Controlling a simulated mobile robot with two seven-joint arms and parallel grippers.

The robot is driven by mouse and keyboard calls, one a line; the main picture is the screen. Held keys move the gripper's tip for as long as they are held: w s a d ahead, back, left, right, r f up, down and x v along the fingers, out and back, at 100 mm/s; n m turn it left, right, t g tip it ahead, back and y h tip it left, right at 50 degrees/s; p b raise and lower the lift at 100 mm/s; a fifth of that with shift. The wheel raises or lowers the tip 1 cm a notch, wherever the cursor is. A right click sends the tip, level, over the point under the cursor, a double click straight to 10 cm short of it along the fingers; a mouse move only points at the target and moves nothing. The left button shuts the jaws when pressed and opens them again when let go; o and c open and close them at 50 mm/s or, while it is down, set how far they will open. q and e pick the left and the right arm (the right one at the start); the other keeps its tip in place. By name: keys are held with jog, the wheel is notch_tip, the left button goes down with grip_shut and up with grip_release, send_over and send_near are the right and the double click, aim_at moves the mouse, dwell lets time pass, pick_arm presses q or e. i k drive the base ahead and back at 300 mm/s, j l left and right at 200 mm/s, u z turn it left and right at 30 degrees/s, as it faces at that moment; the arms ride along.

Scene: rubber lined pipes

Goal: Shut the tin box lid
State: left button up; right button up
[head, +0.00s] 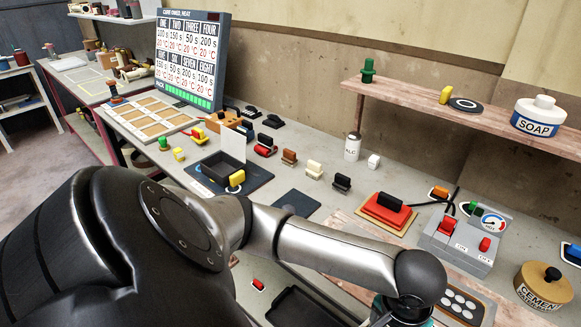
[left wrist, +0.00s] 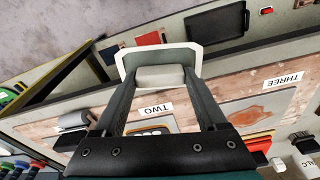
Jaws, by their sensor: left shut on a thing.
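My left gripper (left wrist: 162,80) is shut on a pale grey block (left wrist: 160,77), one finger on each side. The block sits at a white-rimmed plate (left wrist: 193,52) with cut corners; I cannot tell whether this is the tin box lid. In the head view my left arm reaches to the bottom right, and its fingertips are out of sight. Beside its wrist lies a tray of pale round discs (head: 462,300) with a tan edge, partly hidden. I cannot tell whether it belongs to the tin box. My right gripper is in neither view.
A round cement tin (head: 543,288) with a black knob and a grey switch box (head: 460,243) stand right of my wrist. A red block with a black grip (head: 386,212) is behind. A dark tray (head: 297,305) lies low at the front. A shelf (head: 465,117) runs above.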

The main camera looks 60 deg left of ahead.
aim_at(223, 173)
jog(key=k+j+u, duration=0.1)
jog(key=j+u, duration=0.2)
jog(key=j, duration=1.1)
jog(key=j+u, duration=0.25)
jog(key=j, duration=1.1)
